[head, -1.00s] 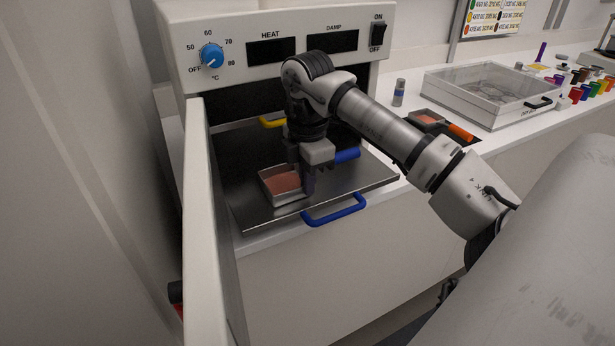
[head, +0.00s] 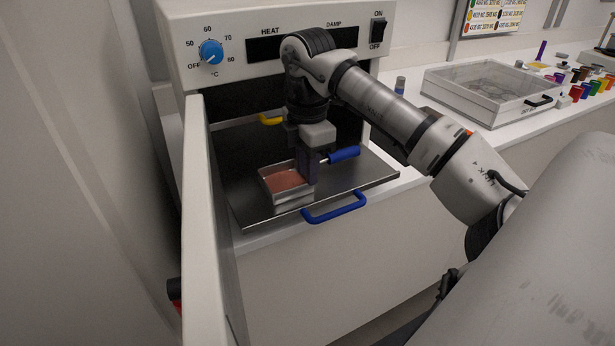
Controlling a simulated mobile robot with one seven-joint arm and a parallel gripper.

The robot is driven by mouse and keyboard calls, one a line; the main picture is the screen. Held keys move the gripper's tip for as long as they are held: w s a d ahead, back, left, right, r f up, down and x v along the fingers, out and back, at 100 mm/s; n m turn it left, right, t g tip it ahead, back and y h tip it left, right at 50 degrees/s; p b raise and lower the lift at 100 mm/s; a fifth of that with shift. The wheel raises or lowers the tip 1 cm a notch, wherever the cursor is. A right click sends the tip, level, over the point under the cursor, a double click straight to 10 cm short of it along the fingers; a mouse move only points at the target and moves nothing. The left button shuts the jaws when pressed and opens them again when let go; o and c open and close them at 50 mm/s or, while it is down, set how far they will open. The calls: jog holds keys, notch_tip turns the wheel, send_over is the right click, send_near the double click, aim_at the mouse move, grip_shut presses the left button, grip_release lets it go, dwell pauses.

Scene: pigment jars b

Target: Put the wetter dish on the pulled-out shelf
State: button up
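A square metal dish (head: 294,205) with reddish-brown contents is at the front of the pulled-out shelf (head: 245,192), with a blue-gripped handle (head: 344,155) pointing right and back. It looks level and appears to rest on the metal. My gripper (head: 309,182) points down at the dish's right side, by the root of the handle. The fingers overlap in this view, so their gap and any contact are hidden. An orange bit (head: 468,132) shows behind my arm; the second dish, with an orange handle, is now hidden there.
The oven's open door (head: 200,220) stands left of the shelf. A clear-lidded box (head: 490,95), a small bottle (head: 400,85) and several coloured jars stand on the counter at right.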

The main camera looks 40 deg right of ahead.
notch_tip(320, 180, up, 9)
jog(key=shift+r+b, duration=0.2)
jog(key=shift+b, duration=0.2)
